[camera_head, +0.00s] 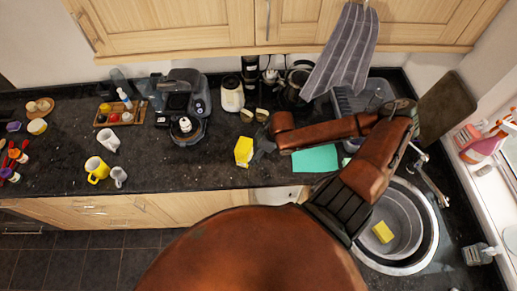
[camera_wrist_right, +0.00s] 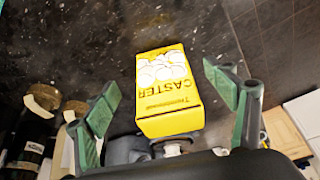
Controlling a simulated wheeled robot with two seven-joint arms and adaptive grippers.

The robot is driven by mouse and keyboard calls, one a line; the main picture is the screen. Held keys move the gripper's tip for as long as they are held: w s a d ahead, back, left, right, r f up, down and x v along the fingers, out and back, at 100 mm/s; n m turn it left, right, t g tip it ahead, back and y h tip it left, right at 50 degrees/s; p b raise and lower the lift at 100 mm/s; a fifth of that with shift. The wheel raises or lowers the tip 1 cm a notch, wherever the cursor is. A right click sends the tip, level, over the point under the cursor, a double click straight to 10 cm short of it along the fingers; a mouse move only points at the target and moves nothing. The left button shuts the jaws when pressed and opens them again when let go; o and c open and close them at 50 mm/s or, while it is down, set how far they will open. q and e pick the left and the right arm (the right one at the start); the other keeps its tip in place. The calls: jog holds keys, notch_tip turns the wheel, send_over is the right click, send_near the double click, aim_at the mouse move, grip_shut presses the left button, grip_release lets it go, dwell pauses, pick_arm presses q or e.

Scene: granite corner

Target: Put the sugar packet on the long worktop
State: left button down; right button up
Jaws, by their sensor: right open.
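The sugar packet (camera_head: 243,152), a yellow box printed "CASTER", stands on the long dark granite worktop (camera_head: 215,178), left of the sink. It also shows in the right wrist view (camera_wrist_right: 168,88), in the space between the two green fingers. My right gripper (camera_head: 262,143) is open just to the right of the packet. Its fingers are spread either side of the packet in the wrist view, with gaps on both sides, and not closed on it. My left gripper is not in view.
A turquoise board (camera_head: 316,158) lies right of the gripper, before the sink (camera_head: 405,225). Mugs (camera_head: 97,169) and a coffee machine (camera_head: 184,98) are left. Bare worktop lies just left of the packet.

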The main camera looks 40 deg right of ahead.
jog(key=shift+v, duration=2.15)
jog(key=shift+c, duration=0.6)
